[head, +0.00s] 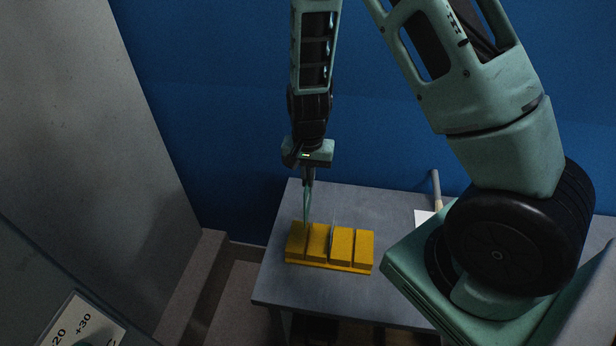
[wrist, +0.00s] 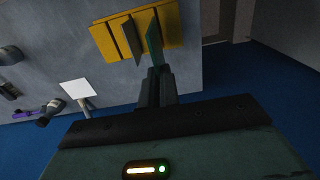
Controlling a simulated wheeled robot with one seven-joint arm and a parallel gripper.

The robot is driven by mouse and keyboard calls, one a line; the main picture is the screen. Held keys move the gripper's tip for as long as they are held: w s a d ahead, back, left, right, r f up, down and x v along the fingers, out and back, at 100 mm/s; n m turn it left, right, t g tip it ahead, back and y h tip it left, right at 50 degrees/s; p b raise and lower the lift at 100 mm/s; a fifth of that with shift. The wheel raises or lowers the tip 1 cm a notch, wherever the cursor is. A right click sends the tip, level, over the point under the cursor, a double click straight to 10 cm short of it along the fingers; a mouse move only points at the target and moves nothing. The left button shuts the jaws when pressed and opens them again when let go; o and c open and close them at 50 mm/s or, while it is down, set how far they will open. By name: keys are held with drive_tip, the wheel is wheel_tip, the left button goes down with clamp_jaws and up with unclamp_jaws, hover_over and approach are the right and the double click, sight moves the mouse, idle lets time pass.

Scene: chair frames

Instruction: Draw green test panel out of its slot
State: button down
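The green test panel (head: 307,208) is a thin upright sheet above the left slot of the yellow slotted block (head: 340,245). It also shows in the wrist view (wrist: 153,42), edge-on beyond my fingers. My gripper (head: 308,180) points down over the block, its fingers closed on the panel's upper end. Most of the panel stands above the block's top; I cannot tell whether its lower edge is still inside the slot. A thin grey panel (wrist: 132,40) stands in the neighbouring slot of the block, close beside the green one.
The block sits on a grey table (head: 285,275), near its left end. A white sheet or plate (wrist: 76,89) and a grey-handled tool (head: 436,188) lie to the right. Small dark and purple items (wrist: 27,112) show farther off. A blue wall (head: 230,110) stands behind.

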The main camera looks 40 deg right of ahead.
drive_tip(key=shift+s+d, duration=0.1)
drive_tip(key=s+d+b, duration=0.5)
drive_tip(key=s+d, duration=0.4)
drive_tip(key=shift+s+d, duration=0.35)
idle(1.6)
